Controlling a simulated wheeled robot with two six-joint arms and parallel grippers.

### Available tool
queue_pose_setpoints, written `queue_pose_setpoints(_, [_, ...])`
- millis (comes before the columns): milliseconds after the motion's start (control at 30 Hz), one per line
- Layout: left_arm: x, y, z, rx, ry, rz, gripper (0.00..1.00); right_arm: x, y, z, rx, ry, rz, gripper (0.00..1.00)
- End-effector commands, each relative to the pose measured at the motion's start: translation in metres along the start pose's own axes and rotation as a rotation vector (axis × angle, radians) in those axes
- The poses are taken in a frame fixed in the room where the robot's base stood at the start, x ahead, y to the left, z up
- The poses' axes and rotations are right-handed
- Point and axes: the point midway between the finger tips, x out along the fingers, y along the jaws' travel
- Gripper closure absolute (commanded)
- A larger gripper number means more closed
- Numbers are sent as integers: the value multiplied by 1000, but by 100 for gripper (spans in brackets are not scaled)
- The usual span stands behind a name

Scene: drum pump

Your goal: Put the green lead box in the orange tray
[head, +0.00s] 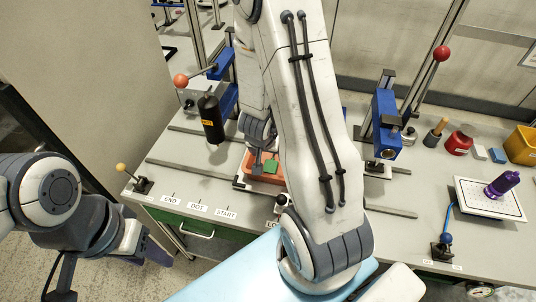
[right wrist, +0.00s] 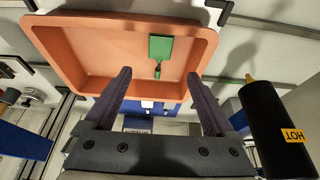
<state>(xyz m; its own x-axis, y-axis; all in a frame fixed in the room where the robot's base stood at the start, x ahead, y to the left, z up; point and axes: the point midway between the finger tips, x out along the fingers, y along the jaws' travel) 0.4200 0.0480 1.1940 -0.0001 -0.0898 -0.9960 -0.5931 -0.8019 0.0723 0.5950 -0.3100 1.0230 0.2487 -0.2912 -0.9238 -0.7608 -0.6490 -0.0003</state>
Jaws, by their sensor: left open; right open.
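The orange tray (head: 250,168) sits on the bench, partly hidden by my right arm in the head view. It fills the upper part of the right wrist view (right wrist: 75,50). The green lead box (head: 271,166) is inside the tray. In the right wrist view it shows as a flat green block (right wrist: 160,47) with a thin green stem, apart from both fingers. My right gripper (right wrist: 159,74) is open and empty, its fingers spread over the near side of the tray. My left gripper (head: 157,252) is off the bench's front left; its fingers are small and dark in the head view.
A black bottle marked HOT (head: 210,118) is close to the tray's left in the head view, and right of my fingers in the wrist view (right wrist: 272,120). Blue presses (head: 386,125) flank the tray. A purple object (head: 503,184) stands on a white plate at right.

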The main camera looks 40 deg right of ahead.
Motion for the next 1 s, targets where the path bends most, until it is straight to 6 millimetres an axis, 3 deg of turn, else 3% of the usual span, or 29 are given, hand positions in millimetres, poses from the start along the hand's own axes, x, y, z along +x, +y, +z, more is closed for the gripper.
queue_pose_setpoints(233, [-2,0,0,1,0,0,50,-8,-5,2,-12,-3,-12,11])
queue_pose_setpoints(333, [-2,0,0,1,0,0,50,-26,-33,11,-85,-24,-87,11])
queue_pose_setpoints(467, [-2,0,0,1,0,0,50,-86,-99,58,-333,-108,-281,11])
queue_pose_setpoints(500, [-2,0,0,1,0,0,50,-112,-115,81,-445,-146,-343,11])
queue_pose_setpoints(567, [-2,0,0,1,0,0,50,-154,-128,121,-629,-205,-415,11])
queue_pose_setpoints(633, [-2,0,0,1,0,0,50,-197,-123,163,-846,-265,-463,11])
queue_pose_setpoints(733, [-2,0,0,1,0,0,50,-241,-97,203,-1116,-315,-473,11])
queue_pose_setpoints(833, [-2,0,0,1,0,0,50,-266,-67,220,-1309,-328,-444,11])
queue_pose_setpoints(1000, [-2,0,0,1,0,0,50,-280,-39,223,-1453,-326,-396,11])
